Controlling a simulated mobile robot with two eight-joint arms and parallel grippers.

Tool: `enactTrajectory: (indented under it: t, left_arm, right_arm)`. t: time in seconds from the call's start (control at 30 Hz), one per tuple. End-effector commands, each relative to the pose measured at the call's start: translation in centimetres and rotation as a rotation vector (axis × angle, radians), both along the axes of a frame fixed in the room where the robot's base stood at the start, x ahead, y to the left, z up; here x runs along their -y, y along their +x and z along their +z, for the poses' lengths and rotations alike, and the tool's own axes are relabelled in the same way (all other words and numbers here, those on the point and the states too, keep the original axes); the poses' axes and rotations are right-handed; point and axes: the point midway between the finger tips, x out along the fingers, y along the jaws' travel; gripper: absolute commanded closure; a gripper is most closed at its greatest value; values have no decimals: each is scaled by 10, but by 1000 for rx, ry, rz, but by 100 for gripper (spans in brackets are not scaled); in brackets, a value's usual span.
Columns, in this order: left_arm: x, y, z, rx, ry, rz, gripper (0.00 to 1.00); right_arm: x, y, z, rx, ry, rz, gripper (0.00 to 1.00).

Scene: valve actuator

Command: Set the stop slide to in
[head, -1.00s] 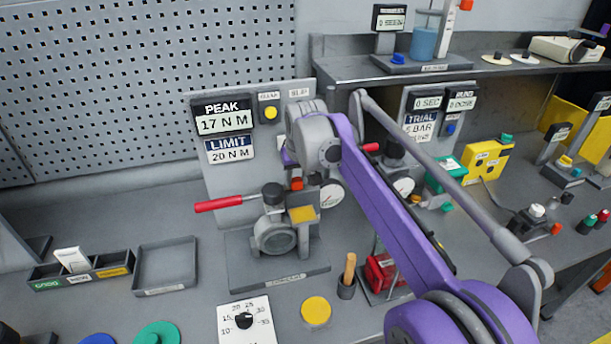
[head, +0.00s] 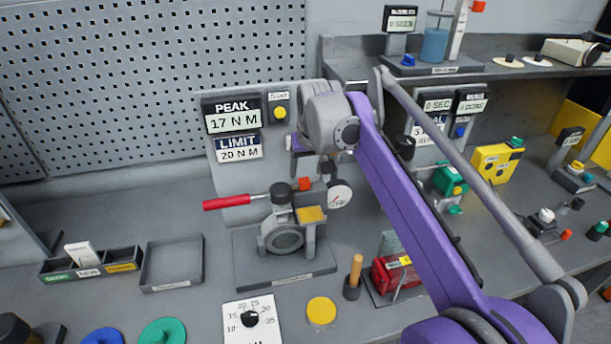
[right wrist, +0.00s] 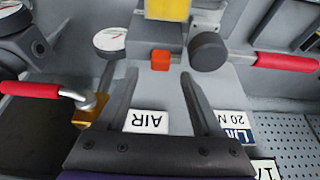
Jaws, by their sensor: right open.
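The valve rig has a grey body (head: 283,238), a red-handled lever (head: 228,202) and a yellow block (head: 311,214). An orange knob (head: 304,184) sits above the yellow block; it also shows in the right wrist view (right wrist: 160,61) against a grey block. No label on it is readable, so I cannot tell for certain that it is the stop slide, nor its setting. My right gripper (right wrist: 160,73) is open and empty, with the orange knob just beyond and between its fingertips. In the head view its fingers (head: 300,166) are partly hidden by my wrist. My left gripper is not in view.
A round gauge (head: 340,195) and a black knob (right wrist: 208,51) stand close beside the orange knob. The panel (head: 235,180) with PEAK and LIMIT displays rises behind. A wooden-handled tool (head: 356,268) and red box (head: 386,272) stand to the right. An empty tray (head: 172,263) lies left.

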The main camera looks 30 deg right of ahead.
Motion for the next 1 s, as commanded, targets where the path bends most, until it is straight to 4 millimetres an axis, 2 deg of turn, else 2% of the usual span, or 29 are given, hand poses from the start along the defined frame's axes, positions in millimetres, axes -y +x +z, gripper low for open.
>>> enactTrajectory:
  t: [0.1,0.33,0.5,1.0]
  left_arm:
    - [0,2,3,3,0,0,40]
    - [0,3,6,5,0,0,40]
    - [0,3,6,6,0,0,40]
    - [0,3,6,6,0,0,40]
  right_arm:
    - [-2,-9,24,1,0,0,32]
    - [-5,-20,50,0,0,0,32]
    - [-5,-22,54,0,0,0,32]
    - [-9,-26,50,2,-1,5,32]
